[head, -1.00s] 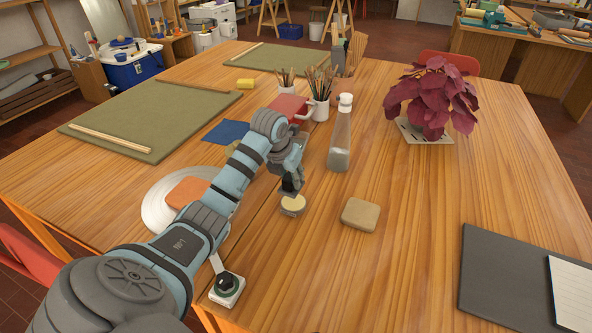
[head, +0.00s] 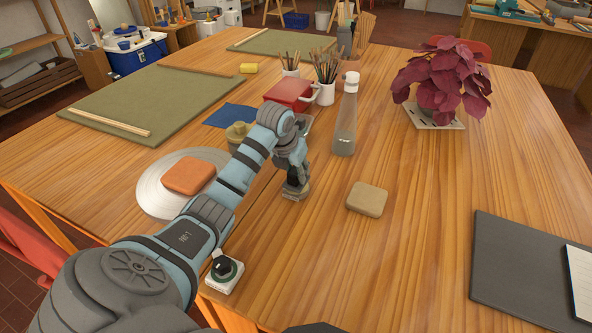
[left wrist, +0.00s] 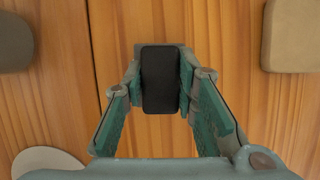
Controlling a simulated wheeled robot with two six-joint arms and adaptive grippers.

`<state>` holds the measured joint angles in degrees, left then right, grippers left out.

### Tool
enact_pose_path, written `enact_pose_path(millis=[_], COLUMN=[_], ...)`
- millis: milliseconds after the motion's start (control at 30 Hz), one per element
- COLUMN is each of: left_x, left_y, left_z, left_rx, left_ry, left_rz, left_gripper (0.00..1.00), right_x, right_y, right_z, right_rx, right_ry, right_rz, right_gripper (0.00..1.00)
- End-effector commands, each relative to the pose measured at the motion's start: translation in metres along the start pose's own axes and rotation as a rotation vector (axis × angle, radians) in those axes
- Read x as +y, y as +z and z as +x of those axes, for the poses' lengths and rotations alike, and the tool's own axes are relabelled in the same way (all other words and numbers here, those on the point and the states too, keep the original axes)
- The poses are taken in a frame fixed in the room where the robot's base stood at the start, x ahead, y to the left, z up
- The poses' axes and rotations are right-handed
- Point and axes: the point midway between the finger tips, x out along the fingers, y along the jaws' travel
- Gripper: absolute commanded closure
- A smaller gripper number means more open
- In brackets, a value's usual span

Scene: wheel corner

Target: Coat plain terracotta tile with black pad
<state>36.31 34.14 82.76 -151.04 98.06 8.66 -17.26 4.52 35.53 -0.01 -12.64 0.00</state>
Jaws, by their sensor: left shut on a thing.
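The plain terracotta tile (head: 190,174), an orange rounded square, lies on the round pale grey disc (head: 150,190) at the left. My left gripper (head: 296,178) is to the right of the tile, low over the bare wood. It is shut on the black pad (left wrist: 160,80), whose black block sits between both fingers in the left wrist view. In the head view the pad's paler base (head: 296,193) shows under the fingers; I cannot tell if it touches the table.
A tan block (head: 367,198) lies right of the gripper. A tall bottle (head: 344,125), brush cups (head: 326,92) and a red box (head: 289,92) stand behind.

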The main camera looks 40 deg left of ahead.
Motion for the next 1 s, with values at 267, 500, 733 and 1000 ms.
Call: enact_pose_path(millis=[267,500,733,1000], left_x=[0.0001,0.0001,0.0001,0.0001], left_y=[-0.0012,-0.0023,-0.0033,-0.0036], left_z=[0.0028,0.0055,0.0081,0.0087], left_rx=[0.0,0.0,0.0,0.0], left_ry=[0.0,0.0,0.0,0.0], left_rz=[0.0,0.0,0.0,0.0], left_gripper=[1.0,1.0,1.0,1.0], right_x=[-0.0002,-0.0003,-0.0003,-0.0002], right_y=[-0.0001,-0.0003,-0.0004,-0.0006], right_z=[0.0018,0.0034,0.0049,0.0051], right_rx=[0.001,0.001,0.002,0.002], right_ry=[0.0,0.0,0.0,0.0], right_rz=[0.0,0.0,0.0,0.0], right_gripper=[0.0,0.0,0.0,0.0])
